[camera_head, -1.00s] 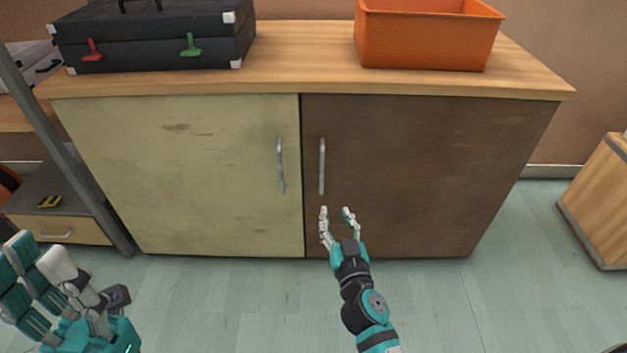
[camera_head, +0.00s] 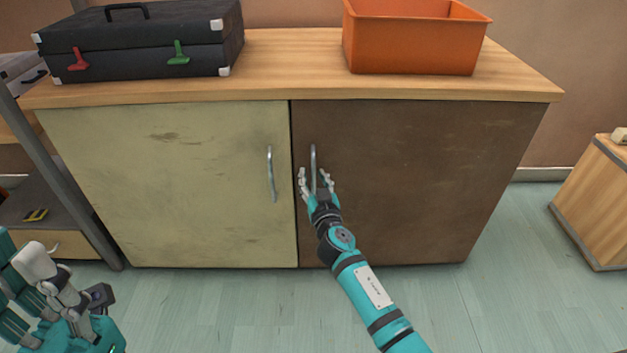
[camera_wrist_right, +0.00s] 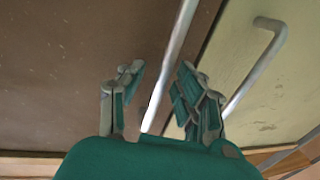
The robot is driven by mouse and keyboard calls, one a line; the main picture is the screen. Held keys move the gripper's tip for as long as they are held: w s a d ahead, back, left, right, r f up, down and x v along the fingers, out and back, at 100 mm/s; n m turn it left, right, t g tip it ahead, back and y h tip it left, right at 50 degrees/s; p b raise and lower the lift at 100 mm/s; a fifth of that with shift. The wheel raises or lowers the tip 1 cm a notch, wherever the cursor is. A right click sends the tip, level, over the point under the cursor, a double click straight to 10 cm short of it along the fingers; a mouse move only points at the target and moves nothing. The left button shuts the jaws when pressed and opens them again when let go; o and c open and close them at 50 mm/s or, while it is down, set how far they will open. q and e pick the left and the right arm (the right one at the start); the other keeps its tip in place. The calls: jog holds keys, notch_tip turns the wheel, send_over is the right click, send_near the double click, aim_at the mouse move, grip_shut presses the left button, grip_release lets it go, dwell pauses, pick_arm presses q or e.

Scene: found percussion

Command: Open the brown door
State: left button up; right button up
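The brown door (camera_head: 410,180) is the right door of a cabinet and is closed. Its vertical metal handle (camera_head: 313,158) is near the door's left edge. My right gripper (camera_head: 316,174) is open at the handle's lower part, with a finger on each side of it. In the right wrist view the handle (camera_wrist_right: 174,62) runs between the spread fingers of my right gripper (camera_wrist_right: 155,85); I cannot tell whether they touch it. My left gripper (camera_head: 50,285) is at the lower left, away from the cabinet, and partly cut off by the frame; its opening is unclear.
The pale yellow-green door (camera_head: 180,185) beside it is closed, with its own handle (camera_head: 271,174) close by. A black case (camera_head: 140,40) and an orange bin (camera_head: 415,42) stand on the cabinet top. A wooden crate (camera_head: 595,205) stands at right. The floor (camera_head: 480,300) before the cabinet is clear.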

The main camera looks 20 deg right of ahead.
grip_shut()
dwell(0.6)
